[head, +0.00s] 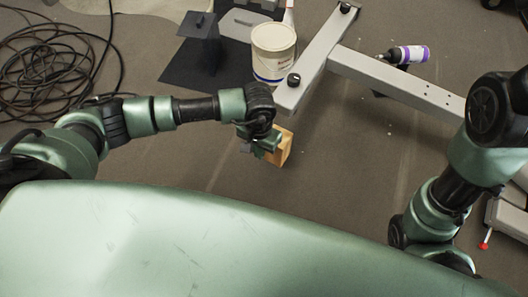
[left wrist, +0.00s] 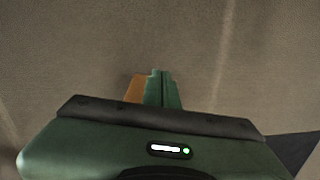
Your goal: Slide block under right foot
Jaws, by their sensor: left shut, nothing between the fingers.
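A wooden block (head: 284,147) stands on the grey floor just in front of the near end of the grey machine frame (head: 318,55). My left gripper (head: 268,146) is shut, with nothing between its fingers, and is beside the block, on its left in the head view. In the left wrist view the shut fingers (left wrist: 163,88) partly cover the block (left wrist: 135,88). I cannot tell whether they touch it. My right arm is at the right of the head view, but its gripper is not in view.
A white bucket (head: 273,52) stands left of the frame. A purple-and-white bottle (head: 408,54) lies behind the crossbar. Black cables (head: 50,65) coil at the far left. A dark mat (head: 200,68) holds a dark stand. Floor in front of the crossbar is clear.

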